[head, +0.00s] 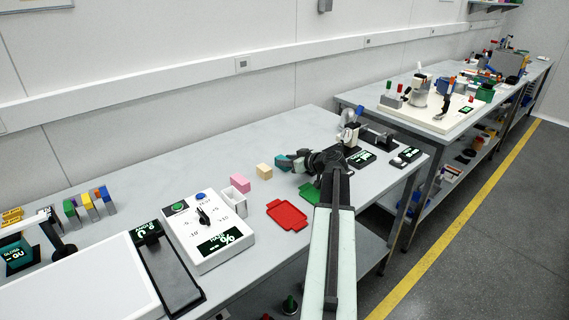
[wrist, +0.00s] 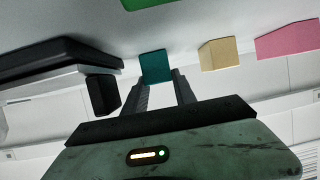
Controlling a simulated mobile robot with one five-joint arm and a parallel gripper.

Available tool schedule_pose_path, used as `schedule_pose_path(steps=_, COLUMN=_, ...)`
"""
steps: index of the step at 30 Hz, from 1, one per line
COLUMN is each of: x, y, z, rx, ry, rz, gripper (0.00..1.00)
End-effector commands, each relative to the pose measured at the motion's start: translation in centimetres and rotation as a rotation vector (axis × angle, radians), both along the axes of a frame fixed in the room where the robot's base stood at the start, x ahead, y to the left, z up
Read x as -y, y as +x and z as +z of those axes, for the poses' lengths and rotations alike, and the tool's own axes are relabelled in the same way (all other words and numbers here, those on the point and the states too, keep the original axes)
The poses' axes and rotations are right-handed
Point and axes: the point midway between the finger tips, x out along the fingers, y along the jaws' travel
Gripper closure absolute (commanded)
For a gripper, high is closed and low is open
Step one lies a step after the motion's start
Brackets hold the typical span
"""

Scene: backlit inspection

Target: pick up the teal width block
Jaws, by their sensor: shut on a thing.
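The teal width block (head: 282,162) is at the end of my arm in the head view, near the back part of the bench. My gripper (head: 292,161) is at the block, coming from its right. In the wrist view the teal block (wrist: 156,66) sits between the tips of my gripper's two fingers (wrist: 160,82). The fingers are shut on it. I cannot tell whether the block touches the bench top.
A tan block (head: 264,171) and a pink block (head: 240,183) stand left of the teal one. A red tray (head: 288,215) and a green tray (head: 309,193) lie in front. A control box (head: 207,230) is further left. A dark instrument (head: 352,135) stands to the right.

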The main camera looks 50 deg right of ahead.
Motion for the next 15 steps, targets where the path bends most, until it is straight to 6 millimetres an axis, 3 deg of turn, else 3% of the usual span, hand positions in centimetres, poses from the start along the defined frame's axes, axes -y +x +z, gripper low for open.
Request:
schedule_pose_path(steps=5, x=0.0, y=0.0, z=2.1, rx=0.0, ry=0.0, rz=0.0, gripper=1.0)
schedule_pose_path(steps=15, x=0.1, y=0.0, z=9.1, rx=0.0, ry=0.001, rz=-0.001, gripper=1.0)
